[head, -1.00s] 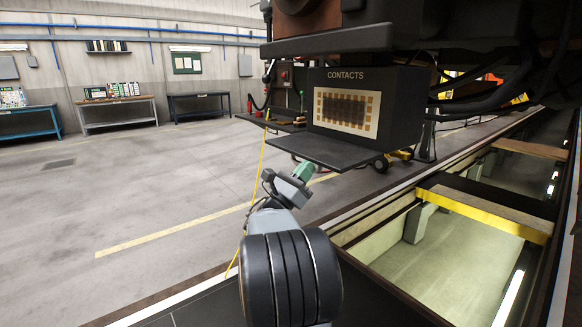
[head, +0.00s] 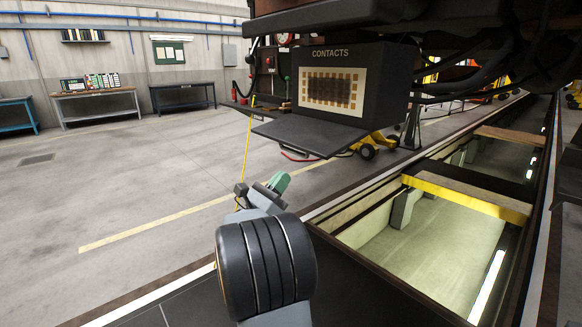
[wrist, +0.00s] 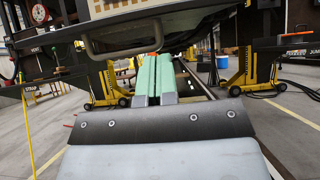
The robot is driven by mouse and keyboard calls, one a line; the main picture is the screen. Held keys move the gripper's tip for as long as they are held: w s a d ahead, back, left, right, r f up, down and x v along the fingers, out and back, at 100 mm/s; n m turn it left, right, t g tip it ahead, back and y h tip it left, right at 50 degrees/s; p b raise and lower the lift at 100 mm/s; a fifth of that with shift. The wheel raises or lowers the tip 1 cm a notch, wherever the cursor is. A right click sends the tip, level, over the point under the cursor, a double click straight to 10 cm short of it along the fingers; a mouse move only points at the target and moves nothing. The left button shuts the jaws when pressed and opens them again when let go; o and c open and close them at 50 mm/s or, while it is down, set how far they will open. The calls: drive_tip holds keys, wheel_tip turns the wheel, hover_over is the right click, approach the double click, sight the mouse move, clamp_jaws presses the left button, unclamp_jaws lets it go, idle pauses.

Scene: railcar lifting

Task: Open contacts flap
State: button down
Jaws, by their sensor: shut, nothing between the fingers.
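The dark box marked CONTACTS (head: 390,85) hangs under the railcar in the head view. Its flap (head: 310,134) stands folded down, roughly level, baring a pale panel with copper-coloured contacts (head: 333,90). In the wrist view the flap (wrist: 185,25) crosses the top, with a bar handle (wrist: 135,43) on its near side. My gripper (head: 279,181) is below the flap and nearer to me, apart from it. Its green fingers also show in the wrist view (wrist: 152,75), shut together and empty, pointing under the flap.
A pit with a yellow-edged crossbeam (head: 465,192) lies to the right. Yellow jacks (wrist: 245,70) stand beyond the flap in the wrist view. Workbenches (head: 95,103) line the back wall. The floor on the left is clear.

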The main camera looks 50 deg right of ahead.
drive_tip(key=shift+f+v, duration=0.25)
drive_tip(key=shift+v, duration=2.15)
drive_tip(key=shift+d, duration=0.2)
